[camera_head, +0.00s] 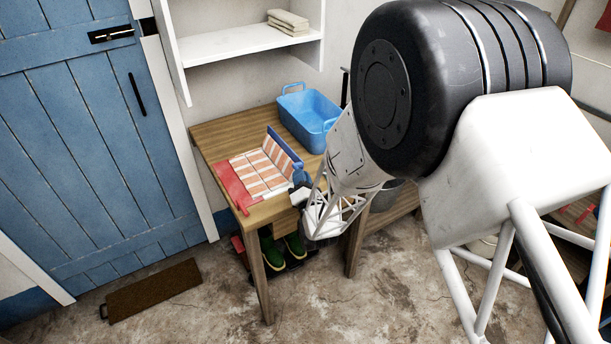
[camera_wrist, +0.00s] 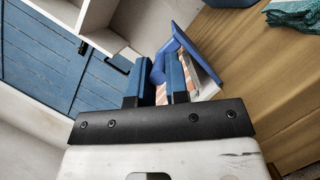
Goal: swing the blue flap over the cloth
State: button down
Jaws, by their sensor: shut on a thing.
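A folding board lies on the wooden table, with a red flap (camera_head: 233,186) at its left and a blue flap (camera_head: 285,145) at its right. The cloth (camera_head: 257,176), with orange-pink and white stripes, lies flat over the middle. Its right part rises with the blue flap, which stands tilted up. My gripper (camera_head: 301,181) is at the flap's right front. In the wrist view my gripper (camera_wrist: 159,82) is shut on a blue grip (camera_wrist: 158,70) beside the blue flap (camera_wrist: 186,45); part of the cloth (camera_wrist: 185,72) shows behind the fingers.
A blue tub (camera_head: 309,118) stands behind the board on the wooden table (camera_head: 213,130). A white shelf (camera_head: 245,44) with a folded pale cloth (camera_head: 288,22) hangs above. Green boots (camera_head: 272,252) stand below. In the wrist view a teal patterned thing (camera_wrist: 292,14) lies far right.

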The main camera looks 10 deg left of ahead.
jog(key=shift+s+a+f, duration=0.3)
jog(key=shift+s+a, duration=0.25)
jog(key=shift+s, duration=0.05)
jog(key=shift+s+a+f, duration=0.5)
jog(key=shift+f, duration=0.05)
jog(key=shift+s+a+f, duration=0.25)
jog(key=shift+s+f, duration=0.1)
jog(key=shift+f, duration=0.45)
jog(key=c, duration=1.4)
grip_release()
jog(key=shift+r, duration=0.1)
jog(key=shift+a+r, duration=0.1)
jog(key=shift+r, duration=0.1)
